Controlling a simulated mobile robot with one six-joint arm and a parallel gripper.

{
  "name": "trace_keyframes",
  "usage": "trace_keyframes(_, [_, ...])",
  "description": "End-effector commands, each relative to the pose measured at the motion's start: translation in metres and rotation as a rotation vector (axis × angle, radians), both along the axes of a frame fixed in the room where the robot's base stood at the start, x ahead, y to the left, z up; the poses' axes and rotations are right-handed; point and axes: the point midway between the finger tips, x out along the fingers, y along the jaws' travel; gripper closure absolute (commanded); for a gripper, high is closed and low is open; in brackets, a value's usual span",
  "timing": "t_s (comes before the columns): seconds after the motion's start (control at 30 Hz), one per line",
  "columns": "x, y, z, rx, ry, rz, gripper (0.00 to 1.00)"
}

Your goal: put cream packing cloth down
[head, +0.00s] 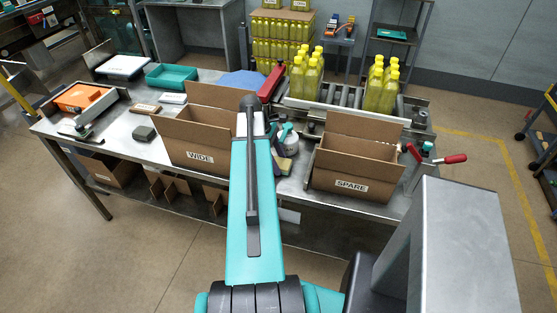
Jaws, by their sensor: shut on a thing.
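My arm reaches out over the bench, and its upper link covers much of the middle of the head view. My gripper (286,156) shows only in part, just right of that link, between the two cardboard boxes. It is shut on a small cream piece, which looks like the cream packing cloth (284,166). The cloth is low, close to the bench top; I cannot tell whether it touches it. The fingers are too small and too hidden to make out. The open WIDE box (198,157) stands to the left, the open SPARE box (350,185) to the right.
Yellow bottles (305,75) stand on a roller conveyor (345,98) behind the boxes. A teal tray (172,77), an orange-topped device (80,98) and a grey block (144,133) lie on the left bench (110,145). A red-handled lever (440,159) sticks out at the right.

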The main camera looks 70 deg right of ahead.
Motion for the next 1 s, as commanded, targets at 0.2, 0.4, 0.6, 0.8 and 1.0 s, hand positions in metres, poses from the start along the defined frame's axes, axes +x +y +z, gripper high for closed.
trace_keyframes(0.2, [0.0001,-0.0001,-0.0003,0.0,0.0,0.0,0.68])
trace_keyframes(0.4, [0.0002,-0.0001,-0.0031,-0.001,0.0,0.0,0.47])
trace_keyframes(0.6, [0.0001,-0.0001,-0.0029,-0.001,0.0,0.0,0.31])
trace_keyframes(0.8, [-0.0006,-0.0002,-0.0017,0.0,0.0,-0.001,0.31])
trace_keyframes(1.0, [0.0019,-0.0007,0.0045,-0.002,-0.001,0.0,0.31])
